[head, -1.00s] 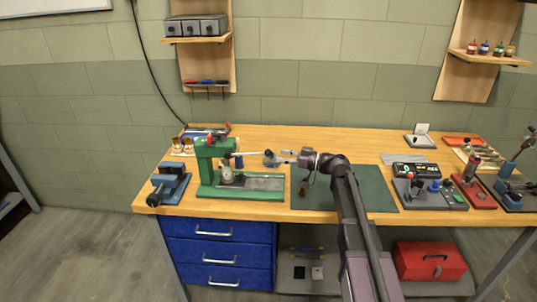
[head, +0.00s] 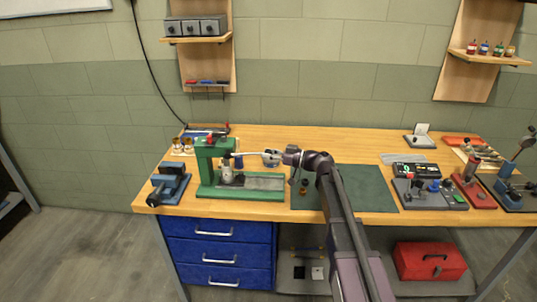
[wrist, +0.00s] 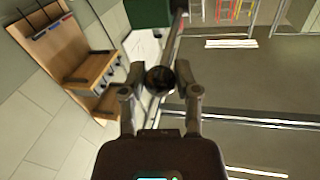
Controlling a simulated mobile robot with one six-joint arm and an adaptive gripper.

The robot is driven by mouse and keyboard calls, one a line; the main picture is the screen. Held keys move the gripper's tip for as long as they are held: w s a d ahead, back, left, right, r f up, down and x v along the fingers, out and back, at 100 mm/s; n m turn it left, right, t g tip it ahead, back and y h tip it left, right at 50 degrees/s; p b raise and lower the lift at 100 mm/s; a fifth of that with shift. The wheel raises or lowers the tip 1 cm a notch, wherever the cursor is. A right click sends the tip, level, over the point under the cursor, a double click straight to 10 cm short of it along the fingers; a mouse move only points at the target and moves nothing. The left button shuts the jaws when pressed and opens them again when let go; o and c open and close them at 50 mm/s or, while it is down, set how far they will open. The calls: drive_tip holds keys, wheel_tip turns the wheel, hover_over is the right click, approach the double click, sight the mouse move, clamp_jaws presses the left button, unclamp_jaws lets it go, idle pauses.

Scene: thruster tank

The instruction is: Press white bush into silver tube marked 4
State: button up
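A green press (head: 207,165) stands on the bench at the left. A small pale, silvery upright piece (head: 227,175) sits under its ram; I cannot separate tube from white bush or read a number. The press lever (head: 247,154) reaches right toward my gripper (head: 270,158). In the wrist view, a dark round knob (wrist: 160,80) lies between the two fingers of my gripper (wrist: 161,92).
A blue vise (head: 170,185) stands left of the press. A dark green mat (head: 370,190) lies right of it. A grey control box (head: 430,195) and a red fixture (head: 473,190) stand further right. Small brass-coloured parts (head: 183,146) stand at the back left.

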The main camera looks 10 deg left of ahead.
clamp_jaws()
drive_tip(key=shift+f+b, duration=0.3)
drive_tip(key=shift+b, duration=0.05)
drive_tip(key=o, duration=0.8)
unclamp_jaws()
drive_tip(key=shift+c, duration=0.2)
drive_tip(key=s+d, duration=0.2)
drive_tip(key=d, duration=0.9)
drive_tip(key=shift+s+d, duration=0.15)
drive_tip(key=shift+d, duration=0.2)
